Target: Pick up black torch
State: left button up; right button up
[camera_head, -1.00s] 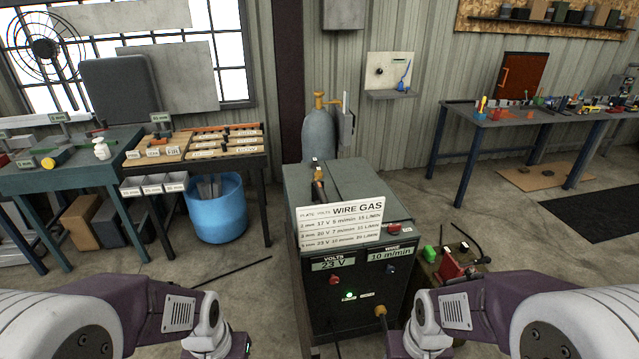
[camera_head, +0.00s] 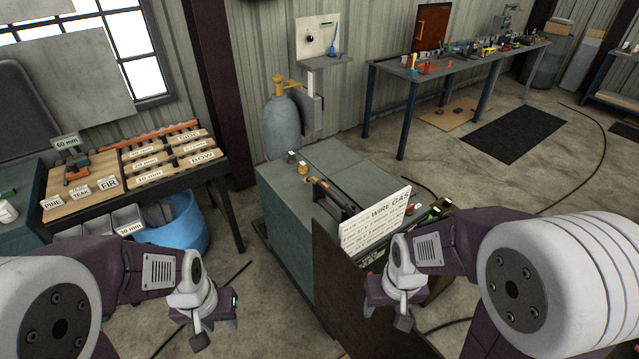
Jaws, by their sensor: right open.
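I cannot single out the black torch with certainty. A long dark bar (camera_head: 336,198) lies along the top of the green-grey welding machine (camera_head: 284,208), with a brass-coloured fitting near its far end; I cannot tell whether it is a torch or a handle. Small black and green items (camera_head: 441,207) show just right of the machine, partly hidden by its sign and my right arm. My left gripper (camera_head: 216,333) hangs left of the machine over the floor, fingers apart and empty. My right gripper (camera_head: 386,315) is open in front of the machine's sign, holding nothing visible.
A dark upright panel (camera_head: 345,285) stands in front of the machine, close to my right gripper. A grey gas cylinder (camera_head: 282,125) stands behind it. A wooden-topped bench (camera_head: 75,214) and blue bin (camera_head: 183,226) are at left, a tool table (camera_head: 388,73) at back right. Cables lie on the floor.

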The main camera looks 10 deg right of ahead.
aim_at(321, 184)
jog(key=i+j+z, duration=0.25)
jog(key=i+j, duration=0.25)
jog(key=i+j+z, duration=0.15)
jog(key=j, duration=0.3)
jog(key=i+j+z, duration=0.1)
jog(key=i+j, duration=0.25)
jog(key=i+j+z, duration=0.15)
jog(key=j, duration=0.25)
jog(key=i+j+z, duration=0.1)
jog(key=i+j, duration=0.15)
jog(key=j, duration=0.15)
jog(key=i+j+z, duration=0.2)
jog(key=i, duration=0.2)
jog(key=l, duration=0.1)
